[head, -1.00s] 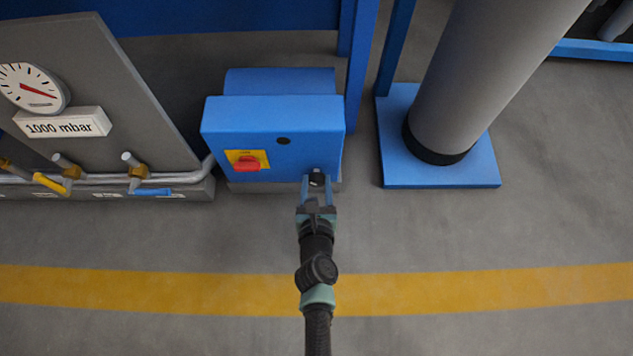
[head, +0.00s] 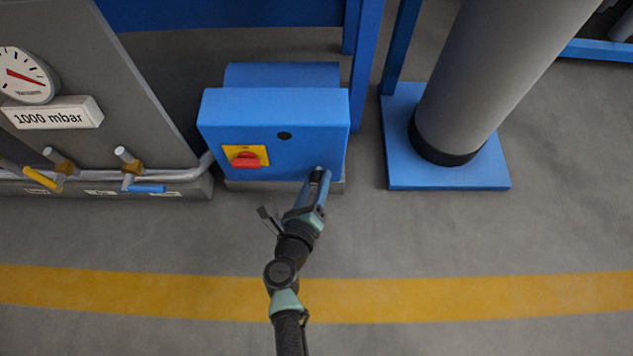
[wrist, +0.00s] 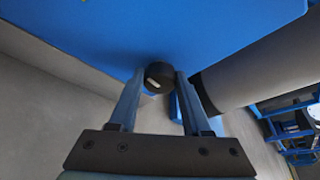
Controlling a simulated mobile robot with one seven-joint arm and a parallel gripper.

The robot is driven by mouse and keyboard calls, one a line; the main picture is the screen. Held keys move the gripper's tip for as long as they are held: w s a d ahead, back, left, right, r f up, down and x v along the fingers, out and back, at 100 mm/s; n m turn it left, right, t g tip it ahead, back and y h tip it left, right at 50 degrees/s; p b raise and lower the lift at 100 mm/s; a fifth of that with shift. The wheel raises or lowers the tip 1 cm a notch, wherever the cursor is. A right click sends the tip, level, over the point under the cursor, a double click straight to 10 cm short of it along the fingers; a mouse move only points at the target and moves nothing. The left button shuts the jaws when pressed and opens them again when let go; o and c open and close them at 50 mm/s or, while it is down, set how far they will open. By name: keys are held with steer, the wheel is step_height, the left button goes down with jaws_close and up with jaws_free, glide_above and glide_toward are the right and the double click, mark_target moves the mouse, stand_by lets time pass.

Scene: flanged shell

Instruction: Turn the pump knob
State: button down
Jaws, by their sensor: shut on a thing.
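The pump box (head: 240,125) is a blue cabinet standing low by the floor, with a small black knob (head: 316,174) at the lower right of its front. In the wrist view the black knob (wrist: 159,76) has a pale mark on its face and sits between my two blue-grey fingers. My gripper (head: 319,177) is shut on this knob, and it also shows in the wrist view (wrist: 160,85). In the head view my fingers partly hide the knob. A red rotary switch (head: 246,160) on a yellow plate is to the left on the same front.
A grey panel (head: 100,90) with a gauge, a "1000 mbar" label and pipe valves stands left of the box. A thick grey column (head: 480,80) on a blue base plate (head: 450,180) stands to the right. The floor in front is clear, with a yellow stripe (head: 400,300).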

steer(key=shift+n, duration=0.4)
steer(key=shift+h, duration=0.3)
steer(key=shift+c, duration=1.8)
jaws_free()
steer(key=p+v, duration=0.5)
steer(key=v, duration=0.8)
steer(key=shift+p, duration=0.4)
steer(key=shift+f, duration=0.1)
